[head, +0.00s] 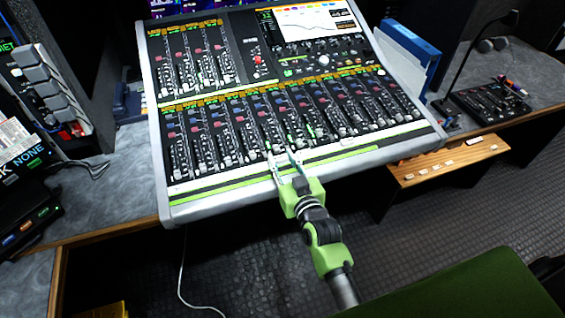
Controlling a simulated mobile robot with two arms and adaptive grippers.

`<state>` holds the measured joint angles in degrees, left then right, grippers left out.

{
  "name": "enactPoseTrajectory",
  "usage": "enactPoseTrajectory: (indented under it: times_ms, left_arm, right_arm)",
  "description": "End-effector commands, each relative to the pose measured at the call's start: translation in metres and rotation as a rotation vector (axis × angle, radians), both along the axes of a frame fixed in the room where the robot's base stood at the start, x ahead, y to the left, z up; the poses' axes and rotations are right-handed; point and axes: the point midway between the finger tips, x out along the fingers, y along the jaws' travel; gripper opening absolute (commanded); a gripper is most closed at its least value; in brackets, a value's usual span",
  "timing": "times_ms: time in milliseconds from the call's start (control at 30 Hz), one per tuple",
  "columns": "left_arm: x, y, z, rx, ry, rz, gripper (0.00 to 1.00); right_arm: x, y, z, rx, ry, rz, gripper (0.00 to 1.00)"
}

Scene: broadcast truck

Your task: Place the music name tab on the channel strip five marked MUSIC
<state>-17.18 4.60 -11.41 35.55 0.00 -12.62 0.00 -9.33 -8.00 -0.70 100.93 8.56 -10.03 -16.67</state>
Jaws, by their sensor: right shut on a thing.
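The mixing console (157,150) fills the middle of the head view, with a row of channel strips along its lower half. My right gripper (286,162) is over the console's front edge, near the middle of that row. It is shut on the small music name tab, which is mostly hidden between the fingers; its lettering cannot be read. The MUSIC marking on channel strip five is too small to make out. A pale and green label strip (225,184) runs along the console's front. My left gripper is not in view.
A wooden ledge (425,172) with several small pale tabs (450,162) sits at the right of the console. A blue binder (408,48), a desk lamp (505,18) and a small control panel (490,100) stand further right. Equipment crowds the left desk.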

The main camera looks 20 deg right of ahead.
Motion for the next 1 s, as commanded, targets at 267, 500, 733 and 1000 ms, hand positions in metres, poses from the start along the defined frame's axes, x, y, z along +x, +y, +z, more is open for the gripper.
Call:
enactPoseTrajectory:
  times_ms: [267, 500, 733, 1000]
  left_arm:
    - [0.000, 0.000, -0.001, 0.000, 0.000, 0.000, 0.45]
    - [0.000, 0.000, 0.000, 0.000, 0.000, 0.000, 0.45]
    - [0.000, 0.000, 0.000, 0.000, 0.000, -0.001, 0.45]
    - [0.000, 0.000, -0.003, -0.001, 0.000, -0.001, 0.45]
  right_arm:
    - [0.000, 0.000, -0.002, 0.000, 0.000, 0.000, 0.45]
    - [0.000, 0.000, -0.002, 0.000, 0.000, 0.000, 0.45]
    - [-0.014, 0.000, 0.001, 0.000, 0.002, 0.000, 0.45]
    - [-0.065, -0.002, 0.008, -0.001, 0.003, 0.001, 0.45]
